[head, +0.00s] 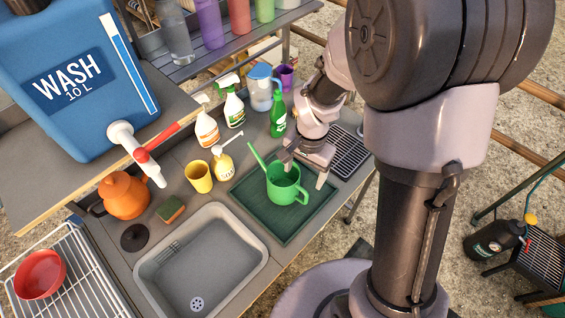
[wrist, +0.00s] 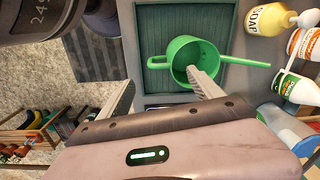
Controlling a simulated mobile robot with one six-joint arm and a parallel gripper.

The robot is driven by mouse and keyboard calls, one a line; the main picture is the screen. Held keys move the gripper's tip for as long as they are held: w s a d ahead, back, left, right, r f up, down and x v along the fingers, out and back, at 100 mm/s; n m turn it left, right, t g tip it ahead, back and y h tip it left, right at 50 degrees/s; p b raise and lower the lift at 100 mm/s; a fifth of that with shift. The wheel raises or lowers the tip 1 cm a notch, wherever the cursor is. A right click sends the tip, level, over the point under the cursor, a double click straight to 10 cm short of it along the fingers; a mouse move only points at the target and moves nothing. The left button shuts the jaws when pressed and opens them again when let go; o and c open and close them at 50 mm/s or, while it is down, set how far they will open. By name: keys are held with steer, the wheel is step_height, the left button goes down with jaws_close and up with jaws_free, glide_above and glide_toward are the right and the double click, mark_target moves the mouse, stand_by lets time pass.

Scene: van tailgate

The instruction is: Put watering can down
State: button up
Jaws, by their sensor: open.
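The green watering can (head: 284,186) stands upright on the dark green tray (head: 244,200), its spout pointing up and left in the head view. In the wrist view the watering can (wrist: 183,62) sits on the tray (wrist: 158,22) with its spout to the right. I cannot tell whether that finger touches the can.
Left of the tray are a soap bottle (head: 223,160), a yellow cup (head: 199,176) and the sink (head: 201,262). Spray bottles (head: 232,105), a green bottle (head: 278,117) and a pitcher (head: 261,88) stand behind. A black grate (head: 349,153) lies to the right.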

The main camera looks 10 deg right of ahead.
mark_target(299, 200)
steer(key=f+b, duration=0.1)
steer(key=f, duration=0.3)
steer(key=f+b, duration=0.1)
steer(key=f, duration=0.4)
steer(key=f+b, duration=0.1)
steer(key=f, duration=0.4)
steer(key=shift+a+b, duration=0.25)
steer(key=shift+b, duration=0.1)
steer(key=shift+r, duration=0.15)
steer(key=shift+c, duration=0.4)
jaws_close()
